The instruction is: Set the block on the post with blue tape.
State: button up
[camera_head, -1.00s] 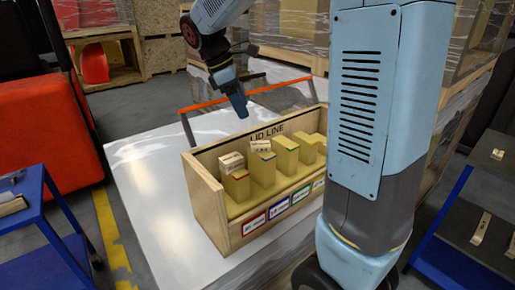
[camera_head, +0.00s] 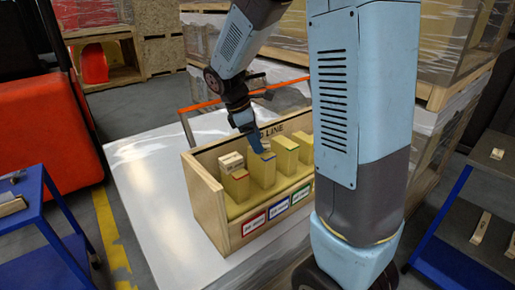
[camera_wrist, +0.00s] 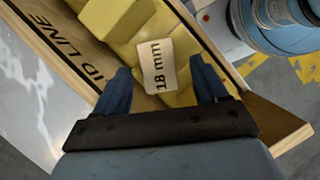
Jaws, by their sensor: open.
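A pale wooden block (camera_wrist: 157,66) marked "18 mm" lies between the spread fingers of my open gripper (camera_wrist: 157,88) in the wrist view. In the head view my gripper (camera_head: 256,143) points down over the post with blue tape (camera_head: 268,155), and a pale block (camera_head: 266,146) shows at that post's top, partly hidden by the fingers. I cannot tell exactly how it sits there. Another pale block (camera_head: 231,162) with printing sits at the top of the post with red tape (camera_head: 238,176).
The posts stand in a wooden box (camera_head: 208,205) with "LID LINE" on its back wall and coloured labels in front. A post with green tape (camera_head: 286,147) is close on the right. An orange bar (camera_head: 205,105) runs behind. The white table (camera_head: 150,200) is clear at left.

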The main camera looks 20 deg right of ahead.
jog(key=shift+s+d+f, duration=0.1)
jog(key=shift+d+f, duration=0.05)
jog(key=shift+f, duration=0.2)
jog(key=c, duration=1.2)
